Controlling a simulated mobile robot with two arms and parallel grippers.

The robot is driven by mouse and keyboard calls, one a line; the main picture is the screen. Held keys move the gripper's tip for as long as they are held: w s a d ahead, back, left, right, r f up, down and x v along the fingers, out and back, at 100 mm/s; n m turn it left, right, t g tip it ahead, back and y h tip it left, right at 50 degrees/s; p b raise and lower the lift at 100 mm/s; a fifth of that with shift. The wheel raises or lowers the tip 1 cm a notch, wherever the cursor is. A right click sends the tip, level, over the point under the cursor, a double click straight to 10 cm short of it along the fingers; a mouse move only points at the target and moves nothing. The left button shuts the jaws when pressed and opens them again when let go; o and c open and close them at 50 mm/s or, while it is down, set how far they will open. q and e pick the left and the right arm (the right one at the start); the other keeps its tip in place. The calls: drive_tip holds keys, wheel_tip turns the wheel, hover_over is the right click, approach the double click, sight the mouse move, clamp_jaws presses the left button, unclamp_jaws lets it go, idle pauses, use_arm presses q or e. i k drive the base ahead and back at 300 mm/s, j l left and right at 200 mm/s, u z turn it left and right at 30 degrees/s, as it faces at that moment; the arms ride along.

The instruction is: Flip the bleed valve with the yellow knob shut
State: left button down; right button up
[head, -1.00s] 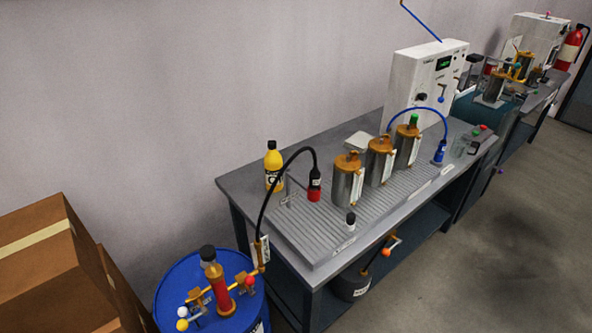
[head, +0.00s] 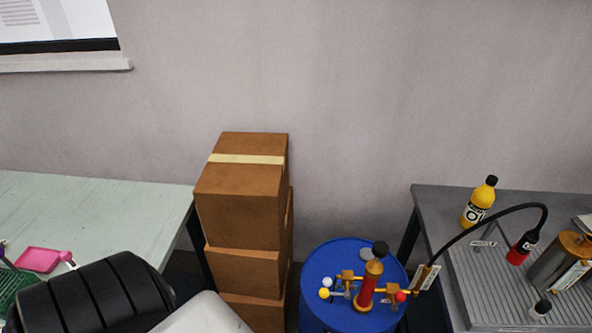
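The yellow knob (head: 324,294) is at the left end of the brass and red pump fitting (head: 367,288), which stands on top of the blue drum (head: 318,270). A white knob (head: 327,282) sits just behind the yellow one. A red knob (head: 401,297) is on the right side of the fitting. The knobs are small, and I cannot tell whether the bleed valve's lever is open or shut. Neither of my grippers is in view.
Stacked cardboard boxes (head: 240,205) stand left of the drum, close to it. A grey bench (head: 440,205) is at right, with a yellow bottle (head: 478,203) and a black hose (head: 480,222) running to the fitting. A pale green table (head: 110,215) is at left.

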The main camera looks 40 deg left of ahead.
sight(324, 294)
drive_tip(key=u, duration=1.1)
